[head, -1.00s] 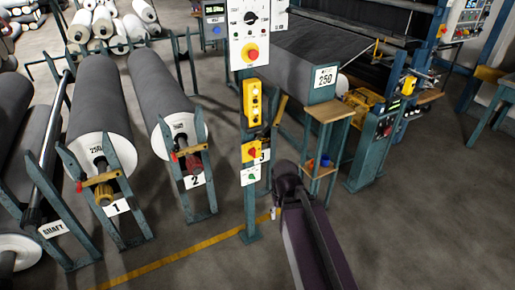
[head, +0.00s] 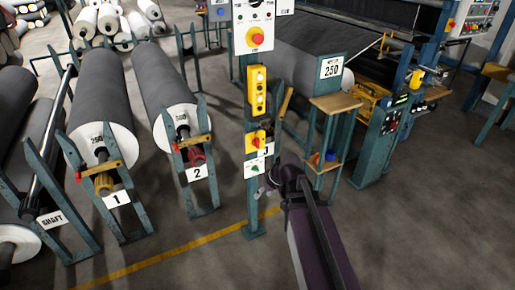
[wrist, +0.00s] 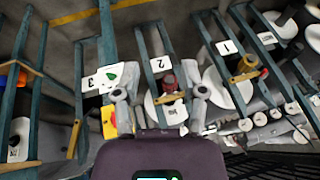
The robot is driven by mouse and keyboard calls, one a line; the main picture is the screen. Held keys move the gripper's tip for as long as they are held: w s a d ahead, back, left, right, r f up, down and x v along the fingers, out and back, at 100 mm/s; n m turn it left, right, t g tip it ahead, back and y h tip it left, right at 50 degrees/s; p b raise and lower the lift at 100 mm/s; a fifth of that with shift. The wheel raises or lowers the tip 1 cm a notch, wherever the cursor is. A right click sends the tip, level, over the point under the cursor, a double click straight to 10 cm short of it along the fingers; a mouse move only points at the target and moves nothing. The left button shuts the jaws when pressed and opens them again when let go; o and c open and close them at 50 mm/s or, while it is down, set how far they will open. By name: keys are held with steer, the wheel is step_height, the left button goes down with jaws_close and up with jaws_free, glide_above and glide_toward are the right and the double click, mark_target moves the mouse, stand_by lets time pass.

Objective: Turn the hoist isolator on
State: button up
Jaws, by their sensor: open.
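A teal post carries several controls. A yellow box with a red rotary switch (head: 255,141) sits low on it, and it also shows in the wrist view (wrist: 109,121). Just below is a white plate with a small green knob (head: 255,168), at the left in the wrist view (wrist: 110,75). I cannot read which is the hoist isolator, nor tell its setting. My gripper (head: 267,187) is beside the post, low and to the right of the green knob. In the wrist view my gripper (wrist: 160,93) has its fingers apart with nothing between them; the left finger overlaps the plate's edge.
Higher on the post are a yellow push-button pendant (head: 257,91) and a white panel with a red button (head: 255,38). Grey rolls in stands 1 (head: 100,130) and 2 (head: 172,105) are left. A small wooden shelf (head: 336,103) stands right. Open floor lies front right.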

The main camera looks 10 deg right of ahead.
steer(key=w+d+f+n+t+y+b, duration=0.1)
steer(key=w+f+t+y+b, duration=0.1)
steer(key=w+t+b, duration=0.5)
steer(key=w+d+f+n+t+y+b, duration=0.1)
steer(key=w+f+t+y+b, duration=0.15)
steer(key=w+b, duration=0.75)
steer(key=w+d+m+t+h+b, duration=0.1)
steer(key=w+d+t+h+b, duration=0.1)
steer(key=w+d, duration=0.4)
steer(key=w+t+b, duration=0.1)
steer(key=t, duration=0.1)
steer(key=shift+w+d+f+m+t+h, duration=0.15)
steer(key=shift+w+f+m+t+h, duration=0.05)
steer(key=shift+m+t+h, duration=0.15)
steer(key=shift+w, duration=0.1)
steer(key=x, duration=1.3)
steer(key=shift+w, duration=0.25)
